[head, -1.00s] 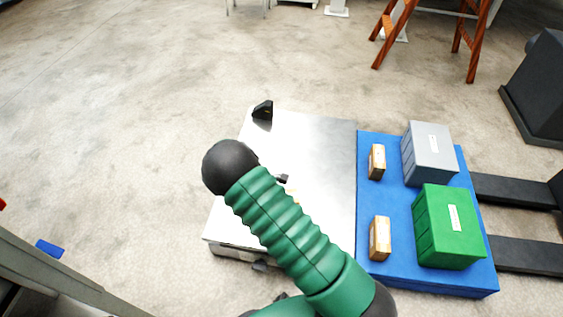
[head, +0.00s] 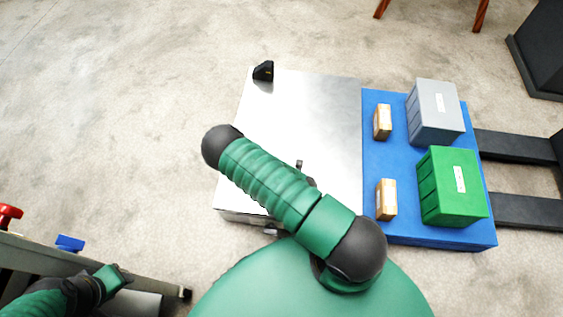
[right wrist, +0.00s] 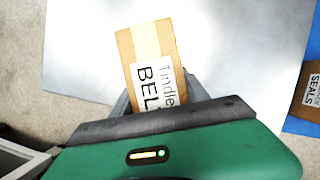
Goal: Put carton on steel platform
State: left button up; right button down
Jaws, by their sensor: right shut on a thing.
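The carton (right wrist: 150,55), brown with a white label, is held in my right gripper (right wrist: 158,96), which is shut on it. In the right wrist view it appears over the bright steel platform (right wrist: 240,35); I cannot tell whether it touches the surface. In the head view the steel platform (head: 320,110) is in the middle, and my right arm hides the carton and most of the right gripper. My left gripper (head: 118,278) is at the lower left, well away from the platform, and its fingers are too small to read.
A blue pallet (head: 375,150) adjoins the platform's right side. It bears two small cartons (head: 383,122) (head: 387,200), a grey crate (head: 435,112) and a green crate (head: 452,187). A black block (head: 263,71) sits at the platform's back left corner. The platform's back part is bare.

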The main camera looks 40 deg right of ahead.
jog(key=w+b, duration=0.1)
jog(key=w, duration=0.2)
jog(key=w+d+f+b, duration=0.1)
jog(key=w, duration=0.3)
jog(key=w+d+b, duration=0.1)
jog(key=w, duration=0.2)
jog(key=shift+w+d+f, duration=0.1)
jog(key=shift+w+f, duration=0.05)
jog(key=shift+w, duration=0.15)
notch_tip(320, 180, down, 4)
jog(key=b, duration=0.2)
jog(key=shift+r+b, duration=0.25)
jog(key=shift+b, duration=0.05)
jog(key=shift+r, duration=0.2)
jog(key=c, duration=0.6)
grip_release()
